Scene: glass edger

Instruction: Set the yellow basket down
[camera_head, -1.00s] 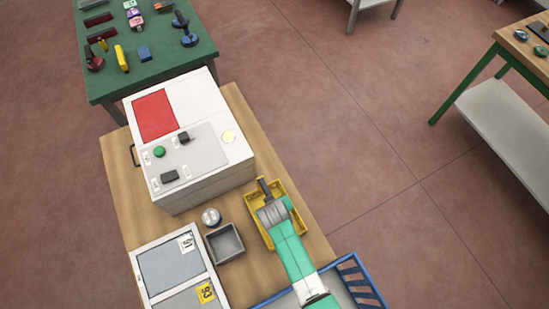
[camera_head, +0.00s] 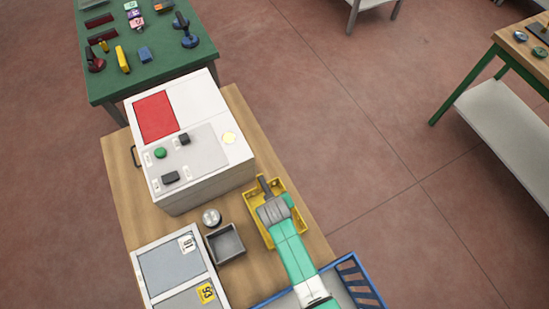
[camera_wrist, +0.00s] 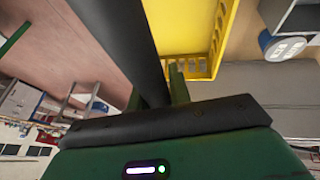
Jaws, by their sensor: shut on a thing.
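The yellow basket (camera_head: 252,219) is at the right edge of the wooden table, beside the white machine, partly hidden under my arm. It also shows in the wrist view (camera_wrist: 198,30), with its slotted wall (camera_wrist: 218,40) close to my fingers. My gripper (camera_wrist: 175,85) is shut on the basket's wall. In the head view, my green arm reaches up from the bottom and covers the grip itself. The basket looks level and at or just above the tabletop; I cannot tell whether it touches.
A grey open box (camera_head: 226,244) and a round silver-topped item (camera_head: 211,217) stand just left of the basket. The white machine (camera_head: 205,185) is behind it. A blue rack (camera_head: 352,275) is at the front right. The wooden table (camera_head: 318,243) has little bare room there.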

